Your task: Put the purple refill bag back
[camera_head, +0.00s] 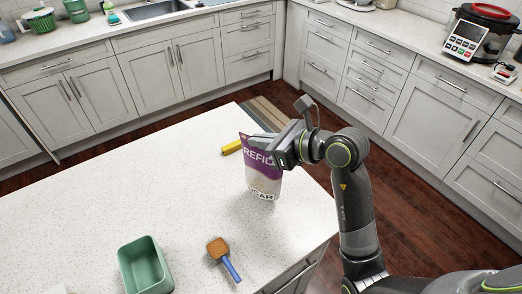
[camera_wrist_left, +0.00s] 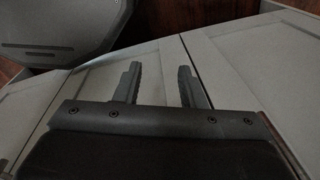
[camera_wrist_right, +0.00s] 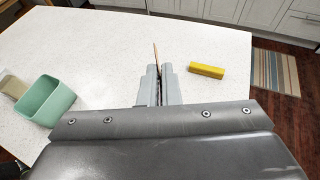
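The purple and white refill bag (camera_head: 264,180), printed "REFILL" and "SUGAR", is upright at the right part of the white island counter. My right gripper (camera_head: 262,142) is at its upper part, coming from the right. In the right wrist view the fingers (camera_wrist_right: 158,72) are close together with the thin edge of the bag (camera_wrist_right: 155,53) between them. I cannot tell whether the bag's bottom touches the counter. My left gripper (camera_wrist_left: 158,75) shows only in its wrist view, with its fingers apart and nothing between them, in front of pale cabinet doors.
A yellow block (camera_head: 232,147) lies just behind the bag. A green open container (camera_head: 145,268) and a scoop with a blue handle (camera_head: 231,268) are at the counter's front. The counter's left side (camera_head: 80,220) is clear. Cabinets and worktops line the back and right.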

